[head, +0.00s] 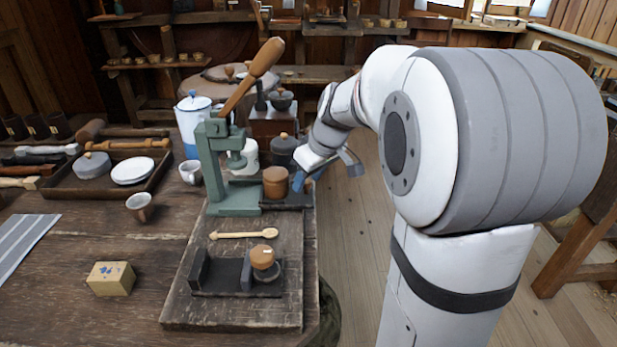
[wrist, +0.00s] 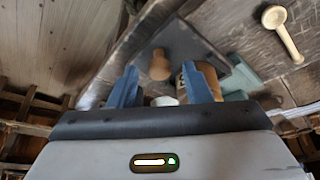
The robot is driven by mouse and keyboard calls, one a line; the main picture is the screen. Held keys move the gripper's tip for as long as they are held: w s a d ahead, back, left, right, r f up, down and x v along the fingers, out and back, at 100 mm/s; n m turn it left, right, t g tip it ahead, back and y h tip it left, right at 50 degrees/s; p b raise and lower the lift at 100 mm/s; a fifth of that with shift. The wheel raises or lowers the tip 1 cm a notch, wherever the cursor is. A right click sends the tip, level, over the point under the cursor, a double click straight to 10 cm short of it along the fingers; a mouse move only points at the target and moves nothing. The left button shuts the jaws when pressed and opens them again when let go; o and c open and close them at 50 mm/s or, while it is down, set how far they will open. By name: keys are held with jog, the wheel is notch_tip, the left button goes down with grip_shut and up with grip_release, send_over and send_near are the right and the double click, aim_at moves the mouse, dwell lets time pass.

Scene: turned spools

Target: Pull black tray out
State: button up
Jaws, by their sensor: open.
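The black tray (head: 300,203) is a flat dark plate at the right side of the green lever press (head: 232,195), on the worn wooden board. A brown wooden canister (head: 275,183) stands on or beside it. My gripper (head: 327,178) is open, with blue fingers, at the tray's right end, past the table edge. In the wrist view, the dark tray (wrist: 190,35) lies beyond the fingertips (wrist: 160,70). A brown knob-shaped wooden piece (wrist: 160,66) shows between the fingers. The right finger partly covers a wooden cylinder. Contact with the tray cannot be told.
A wooden spoon (head: 244,235) and a dark stand with a wooden-topped piece (head: 263,257) lie on the board's front. A dark pot (head: 285,150) and a blue-white pot (head: 192,120) stand behind. Open floor (head: 362,220) lies right of the table.

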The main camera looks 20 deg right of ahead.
jog(key=p+v, duration=0.1)
jog(key=v, duration=0.6)
jog(key=shift+r+p, duration=0.25)
jog(key=shift+p, duration=0.05)
jog(key=shift+s, duration=0.1)
